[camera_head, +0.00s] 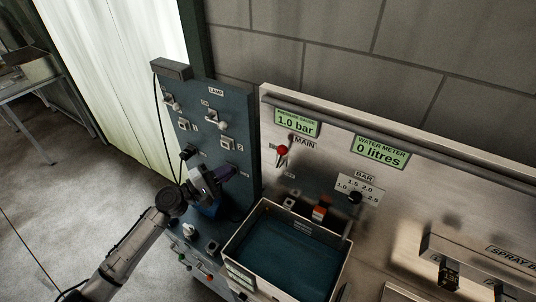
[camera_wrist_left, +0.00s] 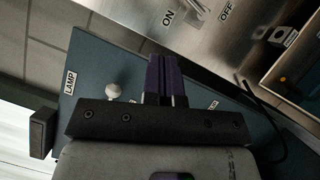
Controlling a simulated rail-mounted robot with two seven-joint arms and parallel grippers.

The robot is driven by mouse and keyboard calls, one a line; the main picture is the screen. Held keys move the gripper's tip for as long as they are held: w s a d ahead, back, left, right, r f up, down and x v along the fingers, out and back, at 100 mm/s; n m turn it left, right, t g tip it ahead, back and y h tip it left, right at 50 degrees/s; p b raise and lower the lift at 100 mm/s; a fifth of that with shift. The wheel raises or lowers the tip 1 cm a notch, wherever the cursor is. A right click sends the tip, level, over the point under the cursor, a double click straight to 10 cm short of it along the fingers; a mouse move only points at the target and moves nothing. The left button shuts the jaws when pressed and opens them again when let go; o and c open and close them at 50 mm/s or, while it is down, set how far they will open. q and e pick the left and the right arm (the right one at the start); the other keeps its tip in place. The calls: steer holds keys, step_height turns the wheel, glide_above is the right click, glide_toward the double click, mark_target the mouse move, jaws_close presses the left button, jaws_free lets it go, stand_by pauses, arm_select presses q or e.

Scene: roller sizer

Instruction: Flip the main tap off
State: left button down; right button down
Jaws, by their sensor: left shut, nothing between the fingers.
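That view shows the ON label (camera_wrist_left: 168,18) and OFF label (camera_wrist_left: 226,11) on the steel, but not the red knob. My right gripper is not in view.
The blue-grey panel (camera_head: 228,100) carries several switches and a LAMP label. A pressure gauge reads 1.0 bar (camera_head: 297,124); the water meter reads 0 litres (camera_head: 381,152). A basin (camera_head: 345,268) with dark blue-green contents stands below the tap. A spray box (camera_head: 470,262) is at right.

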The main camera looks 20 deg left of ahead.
mark_target(280, 158)
arm_select(q)
steer(key=shift+w+d, duration=0.1)
steer(key=s+d+p+x, duration=0.1)
steer(key=p+x, duration=0.4)
steer(key=x, duration=0.7)
steer(key=shift+d+r+p, duration=0.3)
steer(key=shift+d+r, duration=0.1)
steer(key=shift+d, duration=0.35)
steer(key=shift+s+d, duration=0.1)
steer(key=shift+d, duration=0.05)
